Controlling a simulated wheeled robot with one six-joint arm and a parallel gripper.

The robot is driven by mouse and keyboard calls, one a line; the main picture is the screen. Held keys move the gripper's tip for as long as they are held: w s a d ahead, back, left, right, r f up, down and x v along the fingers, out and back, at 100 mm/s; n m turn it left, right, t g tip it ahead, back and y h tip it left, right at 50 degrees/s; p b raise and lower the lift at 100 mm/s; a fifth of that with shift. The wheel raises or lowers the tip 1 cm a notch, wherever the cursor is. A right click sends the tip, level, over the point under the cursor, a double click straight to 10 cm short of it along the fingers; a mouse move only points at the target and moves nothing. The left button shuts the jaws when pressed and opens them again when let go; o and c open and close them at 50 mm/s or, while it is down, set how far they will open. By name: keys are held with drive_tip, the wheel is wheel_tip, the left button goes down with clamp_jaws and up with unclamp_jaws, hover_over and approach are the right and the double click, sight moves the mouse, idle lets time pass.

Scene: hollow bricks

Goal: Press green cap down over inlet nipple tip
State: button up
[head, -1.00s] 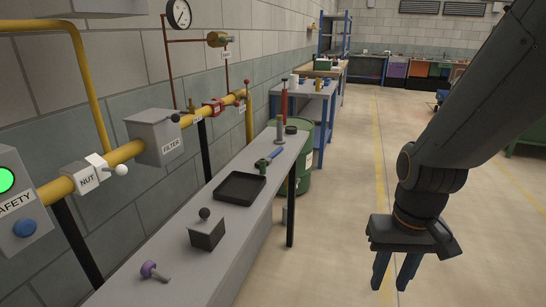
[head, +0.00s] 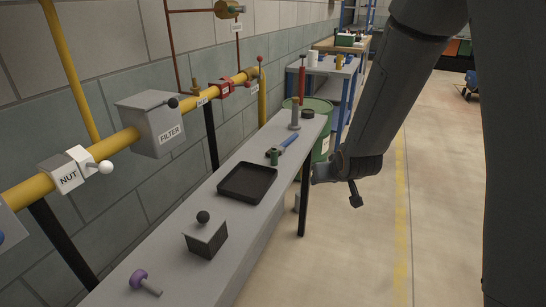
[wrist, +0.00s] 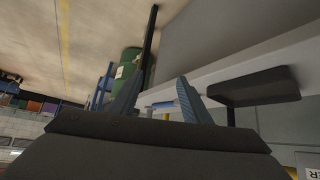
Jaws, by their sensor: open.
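A small green piece (head: 274,157) lies on the grey bench against a blue-handled part (head: 289,142); I cannot tell whether it is the green cap or the head of a tool. A small brass upright fitting (head: 194,86) stands on the yellow wall pipe (head: 215,86); its label is too small to read, so I cannot confirm it as the inlet nipple. My gripper (wrist: 156,92) is open and empty in the wrist view, its two blue fingers spread apart. In the head view my forearm mostly hides it, right of the bench edge.
The bench (head: 170,228) also holds a black tray (head: 247,198), a grey box with a black knob (head: 205,240), a purple-headed part (head: 139,278) and a grey post (head: 295,113). A green drum (head: 322,125) stands behind.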

drive_tip(key=w+a+f+n+t+y, duration=0.1)
drive_tip(key=w+a+t+y, duration=0.15)
drive_tip(key=w+a, duration=0.35)
drive_tip(key=n+t+y, duration=0.1)
drive_tip(key=t+y, duration=0.1)
drive_tip(key=t, duration=0.3)
approach(275, 151)
drive_tip(key=w, duration=0.1)
drive_tip(key=w+f, duration=0.1)
drive_tip(key=w, duration=0.1)
drive_tip(key=shift+w+d+f, duration=0.15)
drive_tip(key=shift+f, duration=0.15)
drive_tip(key=shift+a+r+n+t+y, duration=0.15)
drive_tip(key=shift+a+n+t+y, duration=0.2)
drive_tip(key=shift+a+y, duration=0.1)
drive_tip(key=shift+p+x, duration=0.8)
drive_tip(key=shift+x, duration=3.05)
drive_tip(key=shift+a, duration=0.1)
clamp_jaws()
drive_tip(key=shift+r, duration=0.15)
